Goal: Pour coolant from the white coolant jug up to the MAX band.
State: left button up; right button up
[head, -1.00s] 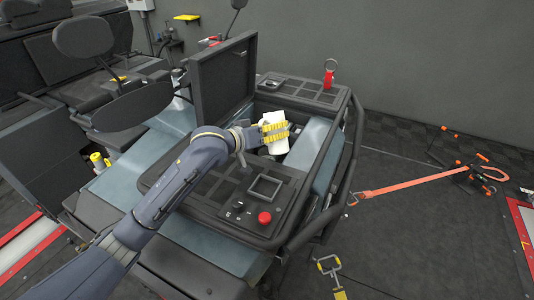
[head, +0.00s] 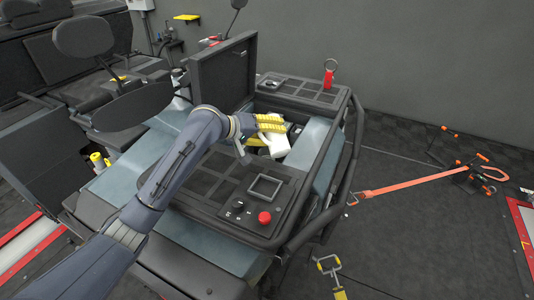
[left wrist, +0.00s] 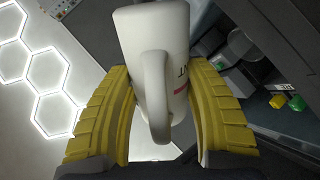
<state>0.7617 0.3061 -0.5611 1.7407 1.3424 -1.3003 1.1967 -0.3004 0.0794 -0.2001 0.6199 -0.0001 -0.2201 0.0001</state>
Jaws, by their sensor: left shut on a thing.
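The white coolant jug (head: 275,143) is in my left gripper (head: 268,126), over the open bay of the dark vehicle in the head view. The jug is tilted. In the left wrist view the jug (left wrist: 157,60) fills the middle, its handle toward the camera, with the yellow fingers (left wrist: 158,110) closed on both sides of it. Part of a red mark and dark lettering show on its right side. The reservoir, its MAX band and any coolant stream cannot be made out. My right gripper is not in view.
A raised dark lid (head: 215,72) stands left of the bay. A panel with a red button (head: 264,217) lies in front of it. A tubular bar (head: 345,165) runs along the right side. An orange strap (head: 405,185) lies on the right floor.

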pick_arm(q)
jog(key=shift+w+f+n+g, duration=0.1)
jog(key=shift+f+n+g, duration=0.15)
jog(key=shift+n+g, duration=0.2)
dwell(0.3)
jog(key=shift+w+a+f+n, duration=0.1)
jog(key=shift+w+f+n, duration=0.05)
jog(key=shift+w+n, duration=0.15)
jog(key=shift+s+f+g+h, duration=0.15)
jog(key=shift+s+g+h, duration=0.2)
jog(key=shift+s, duration=0.1)
dwell(0.5)
jog(key=shift+w, duration=0.1)
dwell(0.3)
jog(key=shift+s+f+n+g+p, duration=0.15)
jog(key=shift+s+n+g+p, duration=0.15)
jog(key=shift+s+n, duration=0.1)
jog(key=shift+f, duration=0.15)
dwell(1.0)
